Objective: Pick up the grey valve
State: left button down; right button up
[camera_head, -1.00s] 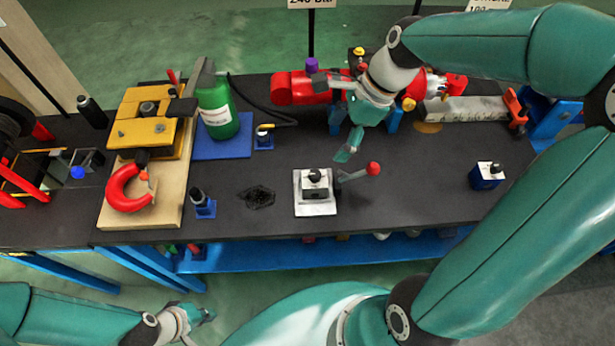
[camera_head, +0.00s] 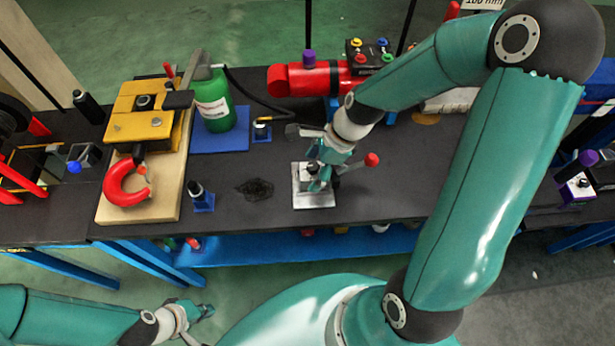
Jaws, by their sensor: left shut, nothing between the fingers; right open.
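The grey valve (camera_head: 314,200), a pale block with a dark knob on a flat plate, stands at the table's front middle. A lever with a red ball (camera_head: 372,159) shows just to its right. My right gripper (camera_head: 317,180) is open, over the valve and pointing down; its fingers hide much of the top of the block. I cannot tell whether they touch it. My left gripper (camera_head: 205,310) is shut and empty, low at the front left, off the table.
A small blue-based part (camera_head: 201,196), a red ring (camera_head: 124,185) on a wooden board and a green bottle (camera_head: 213,100) stand left. A red cylinder (camera_head: 305,78) lies behind.

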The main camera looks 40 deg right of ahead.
jog(key=shift+w+a+f, duration=0.2)
jog(key=shift+f, duration=0.45)
jog(key=shift+r, duration=0.1)
grip_shut()
